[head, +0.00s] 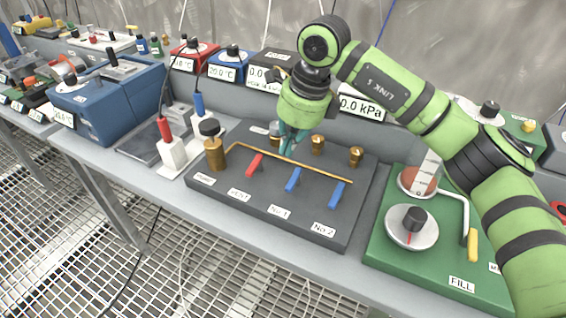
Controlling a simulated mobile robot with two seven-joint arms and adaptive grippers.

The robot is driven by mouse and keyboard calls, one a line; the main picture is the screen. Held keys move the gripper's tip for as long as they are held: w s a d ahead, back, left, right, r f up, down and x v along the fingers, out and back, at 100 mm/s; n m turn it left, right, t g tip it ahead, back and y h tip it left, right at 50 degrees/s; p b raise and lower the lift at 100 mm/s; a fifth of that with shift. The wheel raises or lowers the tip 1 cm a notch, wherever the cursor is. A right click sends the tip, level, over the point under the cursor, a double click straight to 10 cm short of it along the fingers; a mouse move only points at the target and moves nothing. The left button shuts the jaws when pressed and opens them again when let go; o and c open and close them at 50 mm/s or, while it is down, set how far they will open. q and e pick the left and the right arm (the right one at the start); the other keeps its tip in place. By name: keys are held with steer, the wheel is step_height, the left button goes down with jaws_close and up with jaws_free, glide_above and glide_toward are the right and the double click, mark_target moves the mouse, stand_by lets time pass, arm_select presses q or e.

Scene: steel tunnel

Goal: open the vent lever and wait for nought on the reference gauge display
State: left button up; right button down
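The vent lever is a red handle (255,165) on the dark manifold board (222,186), above a label reading VENT. It lies at a slant beside the brass pipe. My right gripper (287,152) comes down from above, with teal fingers just right of the red lever and near the brass pipe. I see no clear contact with the lever, and the finger gap is too small to judge. A black display box (262,72) behind reads 0.0, partly hidden by my arm. A second display (361,107) reads 0.0 kPa. I cannot tell which is the reference gauge. My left gripper is out of view.
Two blue levers (293,179) (337,195), labelled No.1 and No.2, stand right of the vent lever. A brass fitting with a black knob (214,150) is at left. A green FILL board (385,244) with a crank is at right. A blue box (105,105) stands left.

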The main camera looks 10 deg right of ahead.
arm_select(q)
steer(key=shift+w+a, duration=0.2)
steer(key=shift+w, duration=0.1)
arm_select(e)
steer(key=shift+v, duration=1.2)
steer(key=shift+s+d, duration=0.1)
steer(key=shift+d, duration=0.05)
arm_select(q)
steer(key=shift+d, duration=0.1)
